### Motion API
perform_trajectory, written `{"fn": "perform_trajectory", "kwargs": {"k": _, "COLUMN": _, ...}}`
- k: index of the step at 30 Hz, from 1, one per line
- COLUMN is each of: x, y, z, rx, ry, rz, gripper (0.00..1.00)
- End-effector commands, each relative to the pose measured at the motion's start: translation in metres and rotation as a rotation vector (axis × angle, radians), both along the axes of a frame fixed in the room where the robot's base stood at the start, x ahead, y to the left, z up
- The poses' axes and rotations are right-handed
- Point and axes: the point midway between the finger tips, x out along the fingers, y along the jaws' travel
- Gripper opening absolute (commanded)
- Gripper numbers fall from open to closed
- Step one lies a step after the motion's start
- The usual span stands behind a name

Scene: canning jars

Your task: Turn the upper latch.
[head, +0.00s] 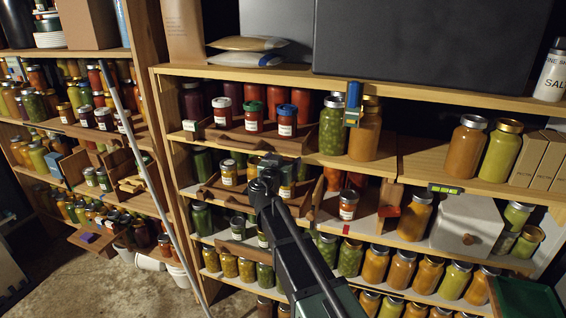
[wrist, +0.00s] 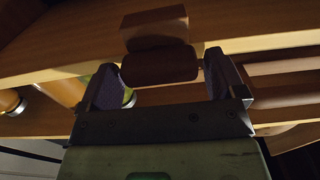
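In the wrist view, a brown wooden latch shows as a rounded turning piece (wrist: 160,66) with a square block (wrist: 153,27) behind it, in front of a pale shelf edge. My gripper (wrist: 162,68) has its two dark fingers apart, one on each side of the rounded piece. The left finger is very close to it; a narrow gap shows at the right. I cannot tell whether either finger touches. In the head view, my gripper (head: 266,168) is in front of the middle shelves and hides the latch behind it.
Wooden trays (head: 268,140) with small jars stand just above and beside my gripper. A blue and yellow piece (head: 353,100) hangs on the upper shelf edge. A long pole (head: 150,170) leans at the left.

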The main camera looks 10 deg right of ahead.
Motion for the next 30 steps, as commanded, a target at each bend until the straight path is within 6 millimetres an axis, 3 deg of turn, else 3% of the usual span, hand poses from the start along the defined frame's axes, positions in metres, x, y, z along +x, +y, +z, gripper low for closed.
{"fn": "perform_trajectory", "kwargs": {"k": 1, "x": -0.0002, "y": 0.0001, "z": 0.0000, "rx": 0.000, "ry": 0.000, "rz": 0.000, "gripper": 0.81}}
{"fn": "perform_trajectory", "kwargs": {"k": 8, "x": -0.0002, "y": 0.0001, "z": 0.0000, "rx": 0.000, "ry": 0.000, "rz": 0.000, "gripper": 0.49}}
{"fn": "perform_trajectory", "kwargs": {"k": 20, "x": 0.0000, "y": 0.0005, "z": -0.0001, "rx": -0.062, "ry": 0.038, "rz": -0.001, "gripper": 0.49}}
{"fn": "perform_trajectory", "kwargs": {"k": 30, "x": 0.0006, "y": 0.0017, "z": -0.0006, "rx": -0.275, "ry": 0.167, "rz": -0.001, "gripper": 0.49}}
